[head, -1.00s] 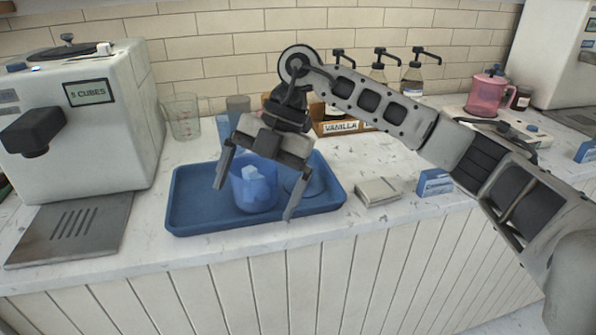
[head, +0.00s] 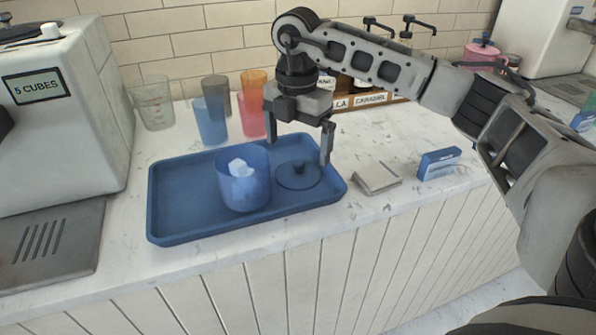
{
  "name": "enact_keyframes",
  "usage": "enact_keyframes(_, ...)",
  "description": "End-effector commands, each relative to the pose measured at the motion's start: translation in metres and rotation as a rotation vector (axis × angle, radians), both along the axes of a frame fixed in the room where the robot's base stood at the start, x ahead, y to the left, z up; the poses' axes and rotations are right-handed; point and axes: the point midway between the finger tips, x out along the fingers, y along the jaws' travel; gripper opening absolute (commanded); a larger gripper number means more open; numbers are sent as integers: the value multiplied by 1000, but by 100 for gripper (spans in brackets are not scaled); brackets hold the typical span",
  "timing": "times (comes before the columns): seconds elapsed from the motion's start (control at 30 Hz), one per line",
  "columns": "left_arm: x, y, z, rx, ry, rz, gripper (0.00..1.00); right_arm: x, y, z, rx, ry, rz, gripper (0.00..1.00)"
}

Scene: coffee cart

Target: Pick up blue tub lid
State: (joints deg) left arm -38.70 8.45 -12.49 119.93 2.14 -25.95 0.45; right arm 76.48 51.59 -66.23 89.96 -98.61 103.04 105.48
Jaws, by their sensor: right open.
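The blue tub lid (head: 299,176) is a round disc with a small knob, lying flat on the right part of the blue tray (head: 188,226). The blue tub (head: 244,184) stands open on the tray just left of the lid, with whitish ice cubes (head: 239,167) inside. My right gripper (head: 297,150) is open and empty, fingers pointing down, above the lid. One finger is near the tub's right side and the other is over the tray's right part. The gap between fingertips and lid is hard to judge. My left gripper is not in view.
Several coloured cups, including a blue one (head: 209,121), stand behind the tray, with a clear pitcher (head: 154,103) to their left. The ice machine (head: 62,120) is at left. A folded cloth (head: 375,176) and a blue-white box (head: 438,163) lie right of the tray.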

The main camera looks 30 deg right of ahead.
Motion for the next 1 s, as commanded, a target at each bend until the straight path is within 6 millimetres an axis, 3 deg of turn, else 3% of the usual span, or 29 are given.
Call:
enact_keyframes(0.4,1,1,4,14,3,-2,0,-2,4,-49,1,0,0,100)
enact_keyframes(0.67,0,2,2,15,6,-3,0,-2,4,-53,1,-1,0,100)
enact_keyframes(0.7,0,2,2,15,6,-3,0,-2,4,-53,1,-1,0,97)
enact_keyframes(0.83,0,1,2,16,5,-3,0,-2,4,-53,1,-1,1,61)
enact_keyframes(1.0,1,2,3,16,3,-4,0,-2,4,-53,1,-1,1,60)
